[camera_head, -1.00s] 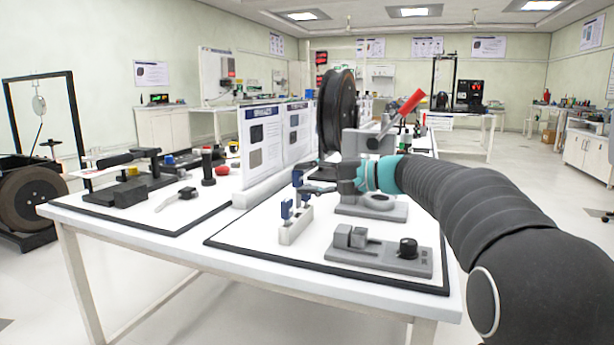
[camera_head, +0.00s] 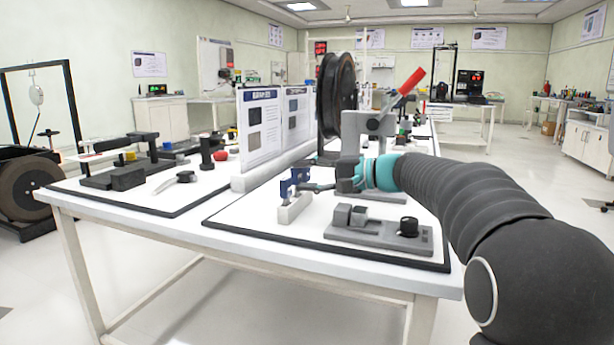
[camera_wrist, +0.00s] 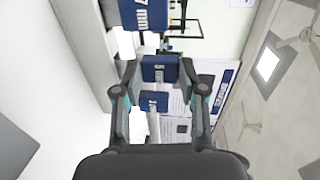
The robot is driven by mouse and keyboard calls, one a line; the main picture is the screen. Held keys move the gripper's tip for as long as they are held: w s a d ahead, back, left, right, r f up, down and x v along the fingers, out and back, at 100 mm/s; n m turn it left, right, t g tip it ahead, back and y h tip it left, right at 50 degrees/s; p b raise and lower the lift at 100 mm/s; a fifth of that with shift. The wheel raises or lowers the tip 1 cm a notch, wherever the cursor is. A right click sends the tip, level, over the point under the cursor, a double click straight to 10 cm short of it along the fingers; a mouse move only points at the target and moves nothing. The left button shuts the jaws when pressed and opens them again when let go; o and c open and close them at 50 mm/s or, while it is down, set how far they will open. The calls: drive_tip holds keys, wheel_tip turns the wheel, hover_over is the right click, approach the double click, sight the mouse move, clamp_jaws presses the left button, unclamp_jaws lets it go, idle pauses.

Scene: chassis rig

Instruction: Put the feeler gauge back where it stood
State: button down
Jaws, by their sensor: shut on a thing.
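The feeler gauge is a small blue piece (camera_head: 301,176) at the tip of my gripper (camera_head: 306,186) in the head view. In the wrist view, my gripper (camera_wrist: 159,72) is shut on the blue gauge body (camera_wrist: 160,68), with a second blue labelled part (camera_wrist: 153,102) just below it. The pale holder block (camera_head: 294,208) stands on the white mat directly below. Another blue gauge (camera_head: 285,189) is upright at the holder's left end, and a large blue piece (camera_wrist: 145,14) shows ahead in the wrist view. I cannot tell whether the held gauge touches the holder.
A grey fixture with a black knob (camera_head: 409,226) sits at the mat's front right. A grey press with a red handle (camera_head: 411,81) and a dark wheel (camera_head: 336,95) stand behind my gripper. A poster partition (camera_head: 262,130) stands at the left. The mat's front left is clear.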

drive_tip(key=shift+f+b, duration=0.45)
drive_tip(key=shift+f, duration=0.1)
drive_tip(key=c, duration=0.6)
unclamp_jaws()
